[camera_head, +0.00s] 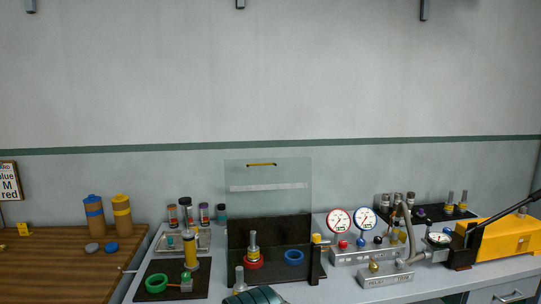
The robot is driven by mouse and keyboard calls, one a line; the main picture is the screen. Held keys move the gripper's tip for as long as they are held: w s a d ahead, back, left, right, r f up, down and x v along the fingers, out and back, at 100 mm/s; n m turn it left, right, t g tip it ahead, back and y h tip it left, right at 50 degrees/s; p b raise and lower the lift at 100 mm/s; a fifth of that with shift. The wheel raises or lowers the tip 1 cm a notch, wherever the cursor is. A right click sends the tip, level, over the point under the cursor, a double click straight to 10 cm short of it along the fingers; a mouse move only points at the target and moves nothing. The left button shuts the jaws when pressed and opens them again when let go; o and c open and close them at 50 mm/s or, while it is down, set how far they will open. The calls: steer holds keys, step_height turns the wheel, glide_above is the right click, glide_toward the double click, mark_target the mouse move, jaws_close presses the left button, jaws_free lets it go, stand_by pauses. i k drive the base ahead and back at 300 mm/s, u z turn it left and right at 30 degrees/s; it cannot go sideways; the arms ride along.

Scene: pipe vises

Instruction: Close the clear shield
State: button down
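The clear shield (268,188) is a see-through panel with a pale horizontal strip and a small yellow handle at its top edge. It stands upright at the back of a dark open-fronted stand (240,276), so it is open. A metal fitting (253,246) in a red ring (254,263) and a blue ring (293,257) sit within the stand. A dark post (315,268) with a yellow top stands at its right front. My gripper is not in view.
To the right are two round gauges (339,221) and a yellow pump (502,237). A dark teal ribbed thing (254,296) lies at the front edge.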

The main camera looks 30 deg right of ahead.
mark_target(258, 188)
steer(key=z, duration=0.6)
steer(key=i, duration=0.75)
steer(key=z, duration=0.45)
